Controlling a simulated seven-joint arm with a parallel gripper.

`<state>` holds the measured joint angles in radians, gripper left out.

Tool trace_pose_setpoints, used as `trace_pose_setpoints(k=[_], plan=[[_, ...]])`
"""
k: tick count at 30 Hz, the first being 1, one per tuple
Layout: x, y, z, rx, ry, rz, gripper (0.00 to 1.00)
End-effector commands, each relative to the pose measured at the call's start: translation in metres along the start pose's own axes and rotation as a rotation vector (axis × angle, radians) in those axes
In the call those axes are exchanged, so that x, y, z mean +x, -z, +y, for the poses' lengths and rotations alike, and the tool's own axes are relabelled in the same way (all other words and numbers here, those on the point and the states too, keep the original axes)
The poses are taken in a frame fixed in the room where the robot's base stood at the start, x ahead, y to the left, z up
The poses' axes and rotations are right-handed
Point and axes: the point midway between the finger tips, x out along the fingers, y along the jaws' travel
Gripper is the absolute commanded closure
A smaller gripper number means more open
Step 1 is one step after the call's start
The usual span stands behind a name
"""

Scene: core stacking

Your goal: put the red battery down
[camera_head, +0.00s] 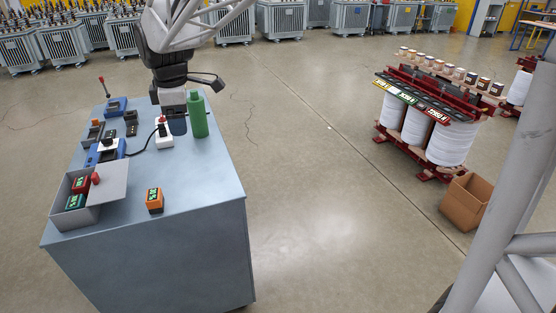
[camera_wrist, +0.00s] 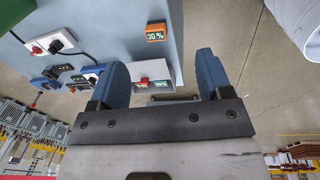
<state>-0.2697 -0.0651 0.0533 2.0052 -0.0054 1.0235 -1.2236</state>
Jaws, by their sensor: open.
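The red battery (camera_head: 81,184) has a lit green display and sits inside the grey box (camera_head: 70,222) at the left front of the table. A green battery (camera_head: 75,201) lies beside it in the box. An orange battery (camera_head: 154,199) stands on the table to the right of the box; it also shows in the wrist view (camera_wrist: 156,32), reading 30 %. My gripper (camera_head: 174,126) is above the back of the table, beside the green bottle (camera_head: 198,116). In the wrist view its blue fingers (camera_wrist: 163,78) are wide apart, with nothing held between them.
A white socket block (camera_head: 164,137) with a red switch and a black cable lies near the gripper. Blue and dark devices (camera_head: 106,150) line the table's left side. The table's (camera_head: 195,205) front right is clear. A cardboard box (camera_head: 466,201) stands on the floor at right.

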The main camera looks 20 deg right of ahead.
Motion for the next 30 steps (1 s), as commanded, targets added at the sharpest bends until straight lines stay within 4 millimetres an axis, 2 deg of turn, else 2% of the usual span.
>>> trace_pose_setpoints(k=[3, 12, 23, 30], plan=[[-0.006, -0.026, -0.025, 0.132, -0.011, 0.0, 0.28], [-0.013, -0.082, -0.091, 0.47, -0.036, 0.005, 0.28], [-0.008, -0.138, -0.175, 0.877, -0.067, 0.019, 0.28], [0.003, -0.167, -0.233, 1.148, -0.089, 0.035, 0.28]])
